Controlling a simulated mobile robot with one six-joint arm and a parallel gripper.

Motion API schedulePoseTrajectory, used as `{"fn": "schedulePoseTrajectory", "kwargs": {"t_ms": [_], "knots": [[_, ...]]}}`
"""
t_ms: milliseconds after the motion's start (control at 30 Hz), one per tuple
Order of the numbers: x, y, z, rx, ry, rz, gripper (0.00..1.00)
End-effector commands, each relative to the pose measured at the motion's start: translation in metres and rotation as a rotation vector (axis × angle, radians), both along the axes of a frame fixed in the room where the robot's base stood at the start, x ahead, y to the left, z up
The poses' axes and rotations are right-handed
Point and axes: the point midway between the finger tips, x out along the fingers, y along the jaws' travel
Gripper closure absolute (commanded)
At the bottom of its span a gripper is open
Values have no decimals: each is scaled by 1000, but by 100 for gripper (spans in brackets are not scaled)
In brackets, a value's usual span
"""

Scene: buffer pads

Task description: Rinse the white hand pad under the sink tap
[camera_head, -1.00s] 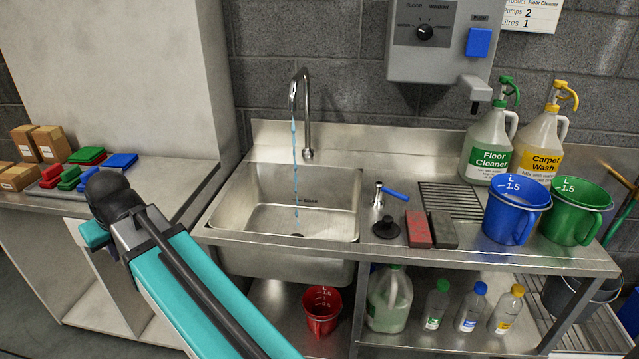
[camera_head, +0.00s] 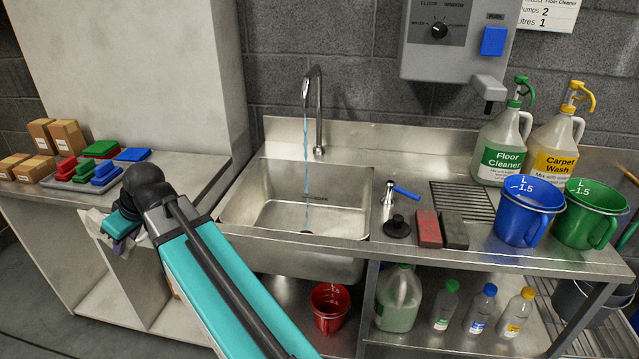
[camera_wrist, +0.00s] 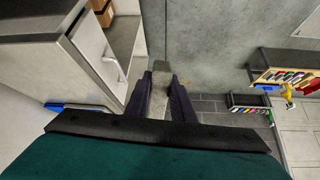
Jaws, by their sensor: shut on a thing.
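My gripper (camera_wrist: 160,88) is shut on a pale grey-white pad (camera_wrist: 158,103), seen between its dark fingers in the wrist view. In the head view my arm's end (camera_head: 125,220) is left of the sink (camera_head: 235,205), in front of the left counter. A small whitish edge (camera_head: 96,222) shows beside it; most of the pad is hidden there. The tap (camera_head: 318,95) is running, and a thin blue water stream (camera_head: 306,180) falls into the sink basin. The pad is well apart from the water.
The left counter (camera_head: 185,170) holds coloured pads on a tray and cardboard boxes (camera_head: 68,137). Right of the sink are a black plug (camera_head: 397,227), a red pad (camera_head: 429,229), a dark grey pad (camera_head: 455,231), and a blue jug (camera_head: 522,215). The basin is empty.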

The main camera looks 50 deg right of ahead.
Motion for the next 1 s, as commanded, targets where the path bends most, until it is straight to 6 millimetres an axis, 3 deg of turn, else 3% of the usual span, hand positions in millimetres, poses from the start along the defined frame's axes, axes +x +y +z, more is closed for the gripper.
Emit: {"fn": "schedulePoseTrajectory", "kwargs": {"t_ms": [167, 367, 700, 1000], "knots": [[15, -21, 3, 24, -42, 136, 100], [26, -67, 4, 48, -84, 212, 100], [27, -164, 5, 73, -141, 207, 100], [11, -258, 2, 83, -186, 136, 100]]}}
